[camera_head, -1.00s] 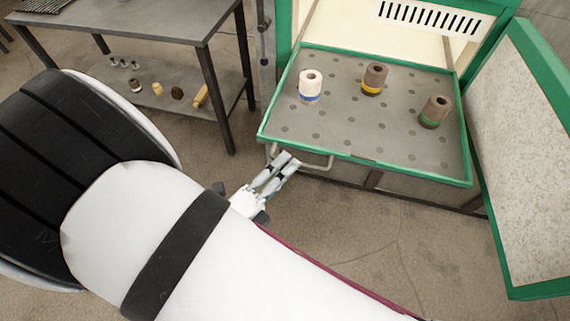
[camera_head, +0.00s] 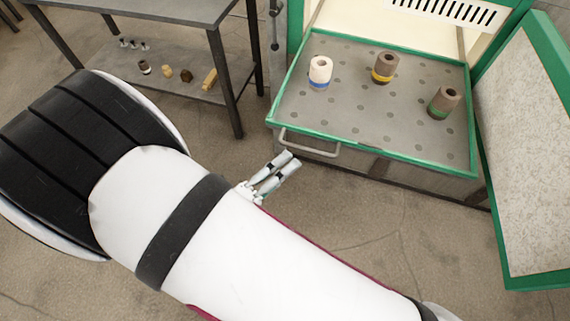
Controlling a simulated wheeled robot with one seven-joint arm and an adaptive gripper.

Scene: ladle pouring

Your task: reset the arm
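My gripper (camera_head: 286,163) shows beyond my white arm, near the picture's middle. Its two fingers point up and right, lie nearly side by side with a narrow gap, and hold nothing that I can see. It is in front of the metal handle of a grey perforated tray (camera_head: 330,112) with a green rim, apart from it as far as I can tell. My arm hides the gripper's base.
On the tray stand a white cylinder with a blue band (camera_head: 320,72), a brown one with a yellow band (camera_head: 385,67) and a brown one with a green band (camera_head: 443,102). A green-framed door (camera_head: 530,150) stands open at right. A dark table (camera_head: 170,12) with small items on its shelf is at upper left.

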